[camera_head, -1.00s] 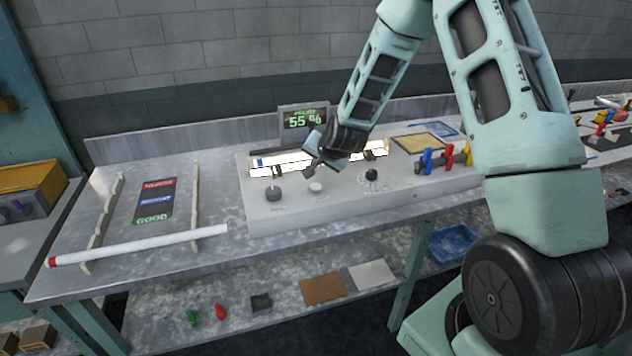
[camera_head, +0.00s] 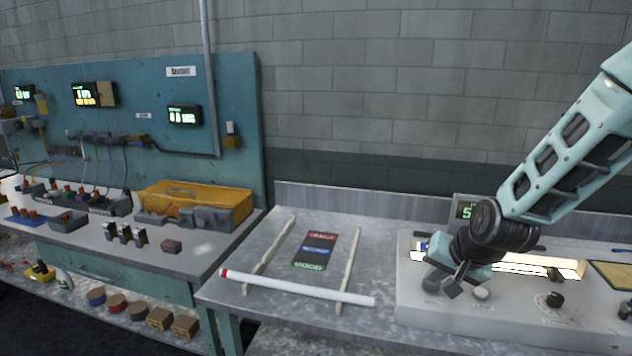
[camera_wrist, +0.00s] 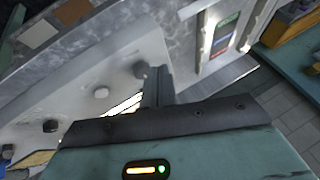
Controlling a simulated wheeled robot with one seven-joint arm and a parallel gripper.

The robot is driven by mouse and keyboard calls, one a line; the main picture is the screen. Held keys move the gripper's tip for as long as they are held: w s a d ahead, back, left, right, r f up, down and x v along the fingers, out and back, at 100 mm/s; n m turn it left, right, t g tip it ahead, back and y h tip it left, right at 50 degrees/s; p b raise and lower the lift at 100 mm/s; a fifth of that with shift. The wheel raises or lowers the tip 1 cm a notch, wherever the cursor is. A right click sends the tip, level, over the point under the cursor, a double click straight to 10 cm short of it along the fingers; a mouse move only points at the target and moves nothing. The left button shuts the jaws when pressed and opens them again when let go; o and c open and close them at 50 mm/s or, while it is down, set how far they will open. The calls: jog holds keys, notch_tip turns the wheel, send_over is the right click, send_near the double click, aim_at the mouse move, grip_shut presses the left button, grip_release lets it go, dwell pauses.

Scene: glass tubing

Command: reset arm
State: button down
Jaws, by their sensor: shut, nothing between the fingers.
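My gripper (camera_head: 457,287) is over the light-grey machine (camera_head: 420,318) on the bench, above its knobs, shut and empty. In the wrist view its fingers (camera_wrist: 157,86) are together over the machine's knob side. A bright glowing strip (camera_head: 525,264) runs along the machine behind my gripper. A dark knob (camera_wrist: 140,69) and a pale round button (camera_wrist: 101,92) show close to the fingers in the wrist view. The display (camera_head: 465,211) behind is partly hidden by my arm.
A long white tube (camera_head: 300,289) with a red end lies across two pale rails (camera_head: 349,268) to the left. A card with red, blue and green bands (camera_head: 317,247) lies between the rails. Another bench (camera_head: 175,262) with a yellow bin (camera_head: 192,198) stands further left.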

jog(key=s+a+r+n+g, duration=0.1)
jog(key=s+a+n+g, duration=0.1)
jog(key=s+a+n, duration=0.35)
jog(key=s+a+r+n+g, duration=0.2)
jog(key=s+a, duration=0.4)
jog(key=s, duration=0.5)
jog(key=s+r+n+g+h+b, duration=0.1)
jog(key=s+n, duration=0.4)
jog(key=s, duration=0.9)
jog(key=shift+s+d+g, duration=0.15)
jog(key=shift+d+g, duration=0.1)
jog(key=shift+g, duration=0.45)
